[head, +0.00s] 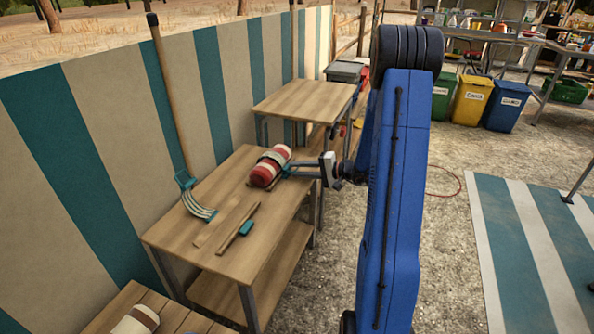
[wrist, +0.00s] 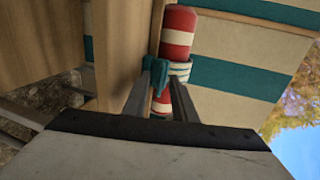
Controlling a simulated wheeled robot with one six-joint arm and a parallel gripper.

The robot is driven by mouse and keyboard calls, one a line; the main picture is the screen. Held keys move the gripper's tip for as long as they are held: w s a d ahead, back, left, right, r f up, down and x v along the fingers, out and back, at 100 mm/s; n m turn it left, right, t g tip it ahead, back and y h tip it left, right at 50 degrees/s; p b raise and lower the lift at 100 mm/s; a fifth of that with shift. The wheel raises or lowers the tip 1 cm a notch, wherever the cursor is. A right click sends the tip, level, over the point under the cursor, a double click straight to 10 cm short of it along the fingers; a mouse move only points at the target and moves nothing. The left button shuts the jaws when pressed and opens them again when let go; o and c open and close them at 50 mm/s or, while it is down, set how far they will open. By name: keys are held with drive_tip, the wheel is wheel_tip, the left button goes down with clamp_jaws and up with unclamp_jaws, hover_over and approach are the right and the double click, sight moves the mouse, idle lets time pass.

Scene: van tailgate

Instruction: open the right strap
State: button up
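A red and cream striped roll (head: 266,173) lies on the wooden table. It also shows in the wrist view (wrist: 178,35). The right strap, a teal and white band (wrist: 180,69), wraps around the roll, with a teal buckle (wrist: 156,68) at its left in the wrist view. My gripper (head: 287,171) reaches the roll from the right in the head view. In the wrist view its two fingers (wrist: 161,77) stand apart, with their tips at the buckle. Whether they press on it is unclear.
A striped wall (head: 110,120) stands close behind. A higher wooden table (head: 305,100) stands beyond. Several bins (head: 472,102) stand far right; gravel is open between.

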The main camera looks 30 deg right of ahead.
drive_tip(key=shift+w+a+f, duration=0.1)
drive_tip(key=shift+w+a, duration=0.2)
drive_tip(key=shift+w, duration=0.05)
clamp_jaws()
drive_tip(key=shift+r+g, duration=0.3)
drive_tip(key=shift+r, duration=0.05)
idle(0.3)
